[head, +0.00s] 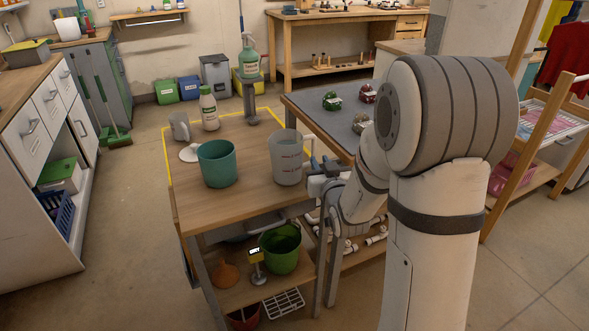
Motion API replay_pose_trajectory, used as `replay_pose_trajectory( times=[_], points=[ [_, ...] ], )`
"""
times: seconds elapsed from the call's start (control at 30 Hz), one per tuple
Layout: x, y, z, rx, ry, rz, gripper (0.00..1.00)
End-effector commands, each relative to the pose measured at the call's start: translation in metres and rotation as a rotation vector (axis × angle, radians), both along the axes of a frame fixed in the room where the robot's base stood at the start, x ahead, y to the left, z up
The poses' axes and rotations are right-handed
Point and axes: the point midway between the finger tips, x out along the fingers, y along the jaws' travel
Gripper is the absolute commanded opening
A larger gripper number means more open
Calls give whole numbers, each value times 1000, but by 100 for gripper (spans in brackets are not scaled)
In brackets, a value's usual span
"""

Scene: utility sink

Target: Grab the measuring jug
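The measuring jug (286,158) is a translucent grey-white vessel with red markings. It stands upright near the right edge of the wooden table (240,200) in the head view. Its handle side faces right, towards my arm. My gripper (318,168) is just right of the jug, at about the height of its handle. The fingers are small and partly overlapped by the jug and my wrist. I cannot tell whether they touch the handle or are closed on it.
A teal pot (217,164) stands left of the jug. Behind are a white bottle (209,108), a grey mug (180,126) and a green spray bottle (249,57). A grey-topped table (315,105) adjoins at the right. A green bucket (281,248) sits on the lower shelf.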

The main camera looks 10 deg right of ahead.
Motion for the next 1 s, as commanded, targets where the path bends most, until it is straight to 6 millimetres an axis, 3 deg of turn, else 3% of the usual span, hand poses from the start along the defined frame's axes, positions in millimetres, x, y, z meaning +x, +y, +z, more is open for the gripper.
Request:
replay_pose_trajectory(
  times=[0.37,0.63,0.93,1.0],
  points=[
    [35,0,0,-10,-39,-2,20],
    [73,2,2,-10,-38,-3,20],
    [79,3,3,-10,-38,-4,20],
    [79,3,3,-10,-38,-3,16]
  ],
)
